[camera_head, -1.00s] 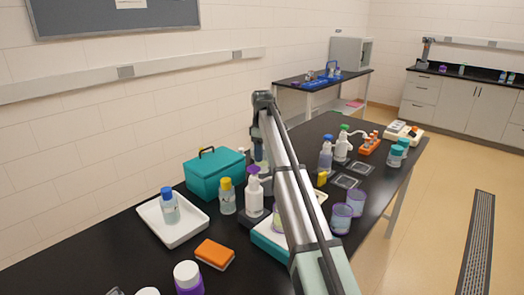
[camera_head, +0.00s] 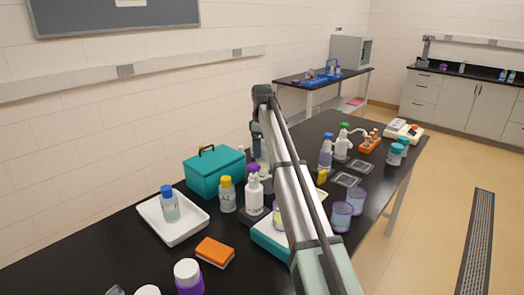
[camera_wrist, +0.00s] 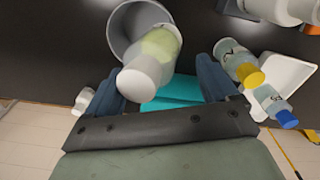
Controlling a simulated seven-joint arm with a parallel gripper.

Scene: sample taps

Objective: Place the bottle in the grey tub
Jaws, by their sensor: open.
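The bottle (camera_wrist: 152,58), white-capped with a pale yellow-green label, is large in the wrist view. It overlaps the right side of the round grey tub (camera_wrist: 118,32) and seems to stand inside it, but its base is hidden. My gripper (camera_wrist: 158,82) is open, its blue fingers apart on either side of the bottle's cap end and not touching it in this view. I cannot make out the tub there.
A teal box (camera_head: 214,172), a yellow-capped bottle (camera_head: 227,197) and a white tray (camera_head: 187,232) with a blue-capped bottle (camera_head: 169,205) stand to the left. An orange sponge (camera_head: 214,252) lies in front. Purple-rimmed cups (camera_head: 342,216) stand right. Bare bench shows at front left.

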